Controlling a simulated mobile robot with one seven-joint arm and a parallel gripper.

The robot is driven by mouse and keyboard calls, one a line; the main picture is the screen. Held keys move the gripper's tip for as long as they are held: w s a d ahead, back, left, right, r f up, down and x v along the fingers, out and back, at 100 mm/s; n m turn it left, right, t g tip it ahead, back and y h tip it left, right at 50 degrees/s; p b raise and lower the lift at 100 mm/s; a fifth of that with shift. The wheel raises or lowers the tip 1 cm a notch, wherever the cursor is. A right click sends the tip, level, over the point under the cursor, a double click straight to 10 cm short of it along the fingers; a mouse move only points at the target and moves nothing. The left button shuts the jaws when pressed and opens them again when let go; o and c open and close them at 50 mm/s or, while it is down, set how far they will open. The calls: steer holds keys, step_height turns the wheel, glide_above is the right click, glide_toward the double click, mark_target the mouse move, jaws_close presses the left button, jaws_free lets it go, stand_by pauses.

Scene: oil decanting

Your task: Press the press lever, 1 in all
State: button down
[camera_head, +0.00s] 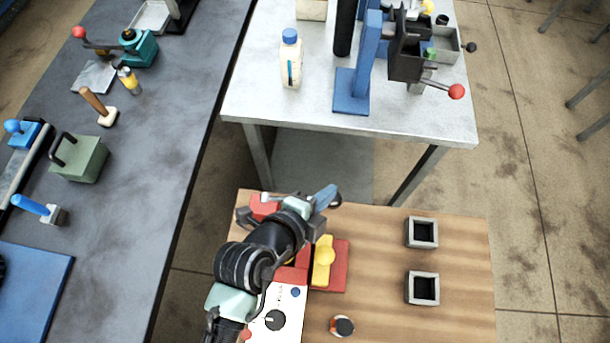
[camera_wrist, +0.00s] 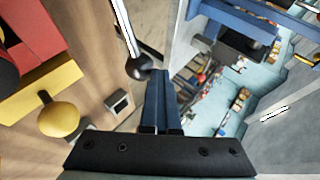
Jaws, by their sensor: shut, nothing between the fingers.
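A light lever rod with a black ball end (camera_wrist: 138,68) shows in the wrist view, just left of my fingertips; I cannot tell whether it touches them. A dark ball shows beside my fingers in the head view (camera_head: 335,201). A red device (camera_head: 332,283) with a yellow part and knob (camera_head: 323,258) stands on the wooden table, partly hidden by my arm. It also shows at left in the wrist view, with its yellow knob (camera_wrist: 58,119). My gripper (camera_head: 329,191) is shut and empty, above the table's far edge; its blue fingers (camera_wrist: 161,95) are together.
The wooden table (camera_head: 460,260) holds two square grey cups (camera_head: 422,232) at right and a small round part (camera_head: 342,326). A white-topped table behind carries a bottle (camera_head: 290,62) and a dark device with a red-ball lever (camera_head: 456,91). A grey bench with tools is at left.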

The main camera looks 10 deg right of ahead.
steer(key=shift+s, duration=0.1)
steer(key=w+a+r+p, duration=0.2)
steer(key=a+r, duration=0.4)
steer(key=shift+a, duration=0.25)
stand_by(0.8)
steer(key=shift+w+r, duration=0.15)
steer(key=shift+w+a+r+p, duration=0.3)
steer(key=shift+a+r+p, duration=0.1)
steer(key=shift+a+r, duration=0.5)
steer(key=shift+w+a+r+p, duration=0.25)
steer(key=shift+a+r+p, duration=0.15)
steer(key=shift+a+r, duration=0.4)
